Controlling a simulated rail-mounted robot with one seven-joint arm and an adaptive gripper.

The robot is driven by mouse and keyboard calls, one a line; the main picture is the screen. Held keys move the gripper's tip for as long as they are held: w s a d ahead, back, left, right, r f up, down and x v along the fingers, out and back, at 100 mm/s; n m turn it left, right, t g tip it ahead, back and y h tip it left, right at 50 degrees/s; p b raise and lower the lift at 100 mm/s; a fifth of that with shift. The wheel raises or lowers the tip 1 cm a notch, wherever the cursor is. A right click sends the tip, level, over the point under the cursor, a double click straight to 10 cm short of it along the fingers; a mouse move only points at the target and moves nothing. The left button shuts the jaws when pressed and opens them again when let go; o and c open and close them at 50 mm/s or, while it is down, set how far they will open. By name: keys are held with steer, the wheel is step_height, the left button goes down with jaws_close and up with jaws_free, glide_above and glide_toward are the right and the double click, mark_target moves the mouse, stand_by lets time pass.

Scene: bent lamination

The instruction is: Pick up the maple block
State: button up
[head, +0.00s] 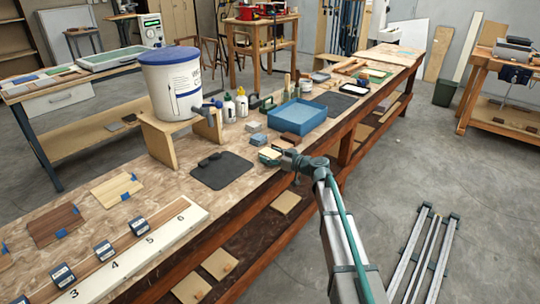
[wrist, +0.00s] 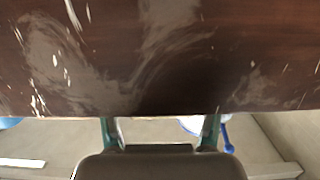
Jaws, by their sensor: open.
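In the head view, a small pale yellowish block (head: 269,153) with dark green at its edge lies near the front edge of the workbench; it may be the maple block, but it is too small to be sure. My gripper (head: 279,157) is right beside it, at the bench's front edge; I cannot tell whether they touch. In the wrist view, my gripper (wrist: 160,132) is open, its two teal fingers apart with no block visible between them. A dark brown, pale-smeared surface (wrist: 160,60) fills the top of that view and hides what lies beyond.
On the workbench, a blue tray (head: 297,117) stands behind my gripper, with grey blocks (head: 258,139) to its left. A black mat (head: 221,170) and a white bucket (head: 172,85) on a wooden stand are further left. The floor at the right front holds metal rails (head: 425,255).

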steer(key=shift+w+a, duration=0.15)
steer(key=shift+a, duration=0.1)
steer(key=c, duration=1)
